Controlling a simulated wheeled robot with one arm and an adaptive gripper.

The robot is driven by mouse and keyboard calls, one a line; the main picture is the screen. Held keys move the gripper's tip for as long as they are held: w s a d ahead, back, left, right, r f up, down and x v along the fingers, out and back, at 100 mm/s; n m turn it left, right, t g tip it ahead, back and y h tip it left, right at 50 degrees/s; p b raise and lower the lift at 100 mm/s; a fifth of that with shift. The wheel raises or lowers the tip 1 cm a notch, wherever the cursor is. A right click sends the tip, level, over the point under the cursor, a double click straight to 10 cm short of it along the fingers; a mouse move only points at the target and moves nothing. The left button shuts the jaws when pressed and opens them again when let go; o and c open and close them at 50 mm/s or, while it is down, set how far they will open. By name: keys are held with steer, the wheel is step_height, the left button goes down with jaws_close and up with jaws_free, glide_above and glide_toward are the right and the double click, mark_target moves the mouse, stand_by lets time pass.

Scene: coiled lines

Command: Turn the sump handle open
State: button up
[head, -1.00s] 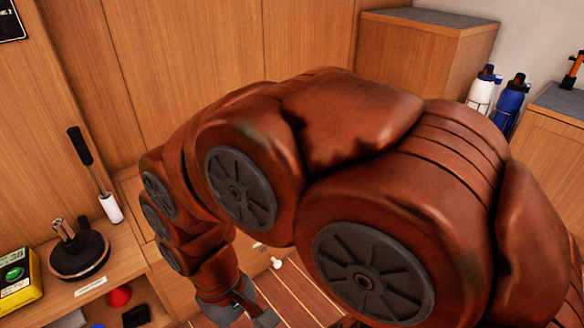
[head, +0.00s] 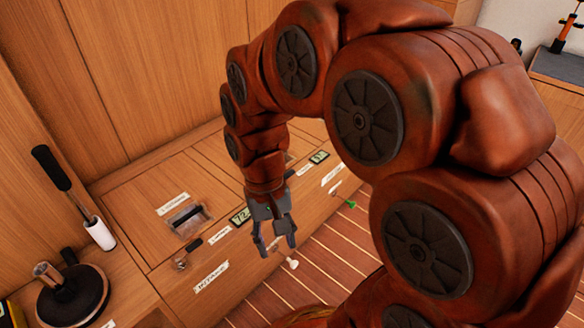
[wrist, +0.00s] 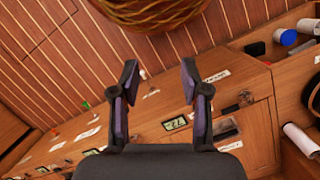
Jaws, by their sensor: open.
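My gripper (head: 276,246) is open and empty, pointing down in front of the cabinet in the head view. In the wrist view its two fingers (wrist: 159,80) stand apart with nothing between them. A white-knobbed handle (head: 292,264) shows just beyond the fingertips in the head view, and in the wrist view the white knob (wrist: 143,74) appears near the left fingertip. A green-knobbed handle (head: 350,204) is farther right; it also shows in the wrist view (wrist: 86,106). The labels are too small to read surely, so I cannot tell which handle is the sump one.
The cabinet top carries a small display (head: 240,216), a recessed opening (head: 188,218) and a dark lever (head: 194,245). A coiled rope basket (wrist: 150,8) stands on the slatted floor.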

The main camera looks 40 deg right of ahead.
steer(key=w+d+m, duration=0.3)
steer(key=w+d, duration=0.1)
steer(key=w, duration=0.6)
steer(key=m+t+b, duration=0.2)
steer(key=m+t, duration=0.1)
steer(key=m, duration=0.6)
glide_toward(290, 172)
steer(key=shift+a+f, duration=0.1)
steer(key=shift+a, duration=0.3)
steer(key=shift+d+f+m, duration=0.3)
step_height(290, 172, down, 7)
steer(key=b, duration=0.2)
steer(key=shift+f+b, duration=0.2)
steer(key=shift+b, duration=0.2)
jaws_close()
